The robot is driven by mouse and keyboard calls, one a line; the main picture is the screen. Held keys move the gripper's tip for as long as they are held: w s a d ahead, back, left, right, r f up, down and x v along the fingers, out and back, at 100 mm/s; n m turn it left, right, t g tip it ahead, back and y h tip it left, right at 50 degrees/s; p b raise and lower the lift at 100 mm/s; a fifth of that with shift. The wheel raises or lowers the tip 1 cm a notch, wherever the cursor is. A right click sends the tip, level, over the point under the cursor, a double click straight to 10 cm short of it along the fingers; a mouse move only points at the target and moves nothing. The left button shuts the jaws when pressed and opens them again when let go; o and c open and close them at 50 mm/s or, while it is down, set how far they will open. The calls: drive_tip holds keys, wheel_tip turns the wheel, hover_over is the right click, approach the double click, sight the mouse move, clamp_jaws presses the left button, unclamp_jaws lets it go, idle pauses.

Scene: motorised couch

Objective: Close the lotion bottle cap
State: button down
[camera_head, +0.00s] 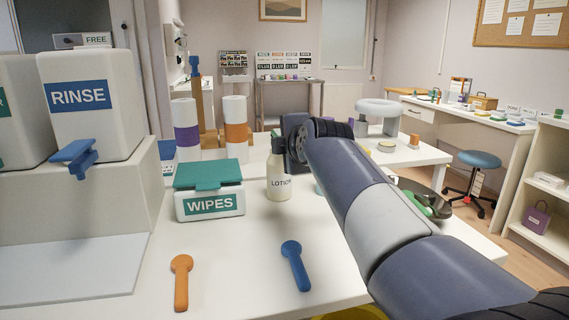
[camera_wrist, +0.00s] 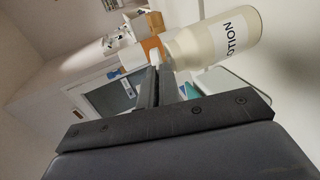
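The lotion bottle (camera_head: 279,182) is cream-coloured, labelled LOTION, and stands upright on the white table right of the wipes box. In the wrist view the bottle (camera_wrist: 222,42) lies tilted across the upper right, its narrow white top (camera_wrist: 156,56) pointing left. My gripper (camera_head: 292,150) is over the bottle's top in the head view and hides the cap. In the wrist view the dark fingers of my gripper (camera_wrist: 160,75) are close together, with their tips at the bottle's top. I cannot tell whether they touch or hold the cap, or how the cap sits.
The wipes box (camera_head: 210,203) with a green lid stands left of the bottle. An orange spoon-shaped item (camera_head: 181,284) and a blue one (camera_head: 295,266) lie in front. The RINSE dispenser (camera_head: 90,105) is at left. A dark tray (camera_head: 425,200) lies right, partly behind my arm.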

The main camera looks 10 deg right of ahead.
drive_tip(key=shift+s+f+t+b, duration=0.1)
drive_tip(key=shift+f+t+b, duration=0.6)
drive_tip(key=shift+b, duration=1.9)
drive_tip(key=shift+t+b, duration=0.3)
drive_tip(key=shift+b, duration=0.35)
drive_tip(key=shift+r, duration=0.1)
drive_tip(key=c, duration=1.6)
unclamp_jaws()
drive_tip(key=shift+c, duration=0.2)
drive_tip(key=shift+s, duration=0.15)
drive_tip(key=s+r+p, duration=0.1)
drive_tip(key=s, duration=0.9)
drive_tip(key=shift+s+d+r, duration=0.15)
drive_tip(key=shift+s+d, duration=0.1)
drive_tip(key=shift+d, duration=0.05)
